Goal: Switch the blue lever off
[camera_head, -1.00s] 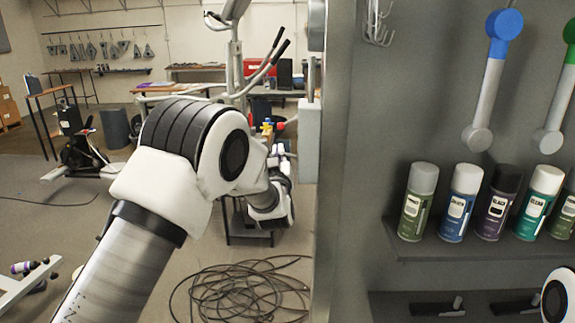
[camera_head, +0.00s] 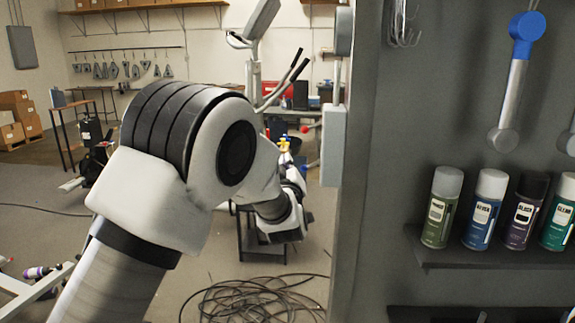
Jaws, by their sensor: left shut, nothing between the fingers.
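The blue lever (camera_head: 515,85) is on the dark grey panel at the upper right. Its blue end is at the top, and a straight grey bar runs down, slightly left, to a round grey end. My left arm comes in from the lower left and bends away from me. My left gripper (camera_head: 291,170) is partly hidden beyond the wrist, left of the panel's edge and well apart from the blue lever. It is shut, with nothing seen in it. My right gripper is not in view.
Several spray cans (camera_head: 481,210) stand on a shelf (camera_head: 480,258) below the lever. Another lever's round end shows at the right edge. A grey box (camera_head: 332,145) sits at the panel's left edge. Coiled cable (camera_head: 255,300) lies on the floor. Metal hooks (camera_head: 404,22) hang on the panel.

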